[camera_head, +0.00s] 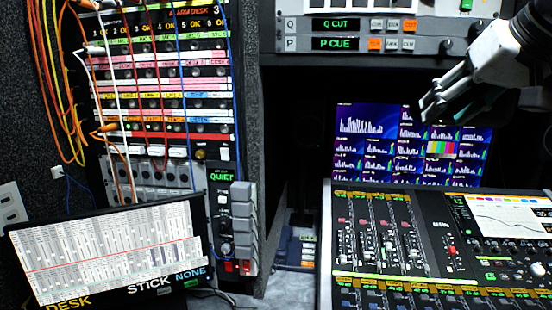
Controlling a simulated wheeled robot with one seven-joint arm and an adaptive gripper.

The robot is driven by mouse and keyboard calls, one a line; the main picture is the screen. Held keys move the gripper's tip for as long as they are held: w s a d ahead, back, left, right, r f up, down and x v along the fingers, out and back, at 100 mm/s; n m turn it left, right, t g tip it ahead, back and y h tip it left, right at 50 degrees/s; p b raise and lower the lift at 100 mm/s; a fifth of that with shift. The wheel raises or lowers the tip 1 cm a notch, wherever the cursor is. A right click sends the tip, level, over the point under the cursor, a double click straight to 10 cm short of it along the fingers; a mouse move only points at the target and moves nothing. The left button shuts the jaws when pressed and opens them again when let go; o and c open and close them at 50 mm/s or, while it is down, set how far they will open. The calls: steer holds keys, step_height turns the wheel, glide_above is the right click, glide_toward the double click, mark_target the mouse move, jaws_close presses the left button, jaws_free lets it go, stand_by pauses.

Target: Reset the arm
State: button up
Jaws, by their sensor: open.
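My gripper (433,106) hangs at the upper right of the head view, at the end of my white and black arm (500,52). Its dark fingers point down and to the left, in front of the blue screen. It is open, and nothing shows between the fingers. It appears above the mixing console and apart from it.
A mixing console (430,262) fills the lower right. A blue screen (368,130) stands behind it. A patch panel (165,75) with hanging cables (58,80) is at left. A tilted display (110,250) sits lower left. A rack unit (368,42) spans the top.

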steer(key=s+a+f+g, duration=0.1)
steer(key=s+a+f, duration=0.2)
steer(key=s+f, duration=0.3)
steer(key=s+a+f+n+g+p, duration=0.1)
steer(key=s+a+f+g, duration=0.1)
steer(key=s+a+f, duration=0.2)
steer(key=s+a+f+g+p, duration=0.1)
steer(key=s+a+f, duration=0.3)
steer(key=s+f, duration=0.6)
steer(key=shift+s+a+f+n+g+h, duration=0.25)
steer(key=shift+f+n+g+h, duration=0.15)
steer(key=shift+f+g, duration=0.35)
